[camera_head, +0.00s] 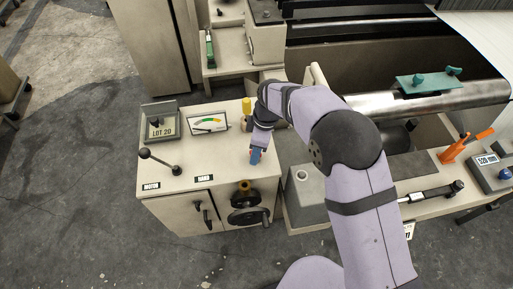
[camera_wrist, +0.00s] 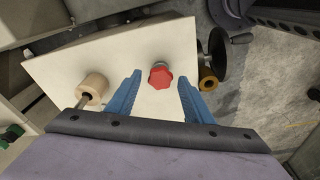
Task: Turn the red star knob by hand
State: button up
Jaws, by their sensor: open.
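The red star knob (camera_wrist: 160,77) stands on a cream cabinet top in the wrist view, on a short pale collar. My gripper (camera_wrist: 158,88) is open, with one blue finger on each side of the knob and a visible gap to both. Whether the fingertips reach down to the knob's height I cannot tell. In the head view my gripper (camera_head: 255,156) points down over the right part of the cabinet top (camera_head: 215,165). There the knob is almost wholly hidden behind the blue fingers.
A yellow-topped handle (camera_head: 246,106) stands just behind my gripper. A gauge (camera_head: 208,123), a LOT 20 box (camera_head: 160,127) and a black lever (camera_head: 160,161) are to its left. Black handwheels (camera_head: 247,206) stick out of the cabinet front. Open floor lies to the left.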

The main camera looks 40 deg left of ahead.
jog(key=shift+r+p, duration=1.8)
jog(key=shift+r, duration=1.1)
notch_tip(320, 180, up, 7)
jog(key=d+b, duration=0.1)
jog(key=b, duration=0.2)
jog(key=shift+w+r, duration=0.15)
jog(key=shift+w, duration=0.05)
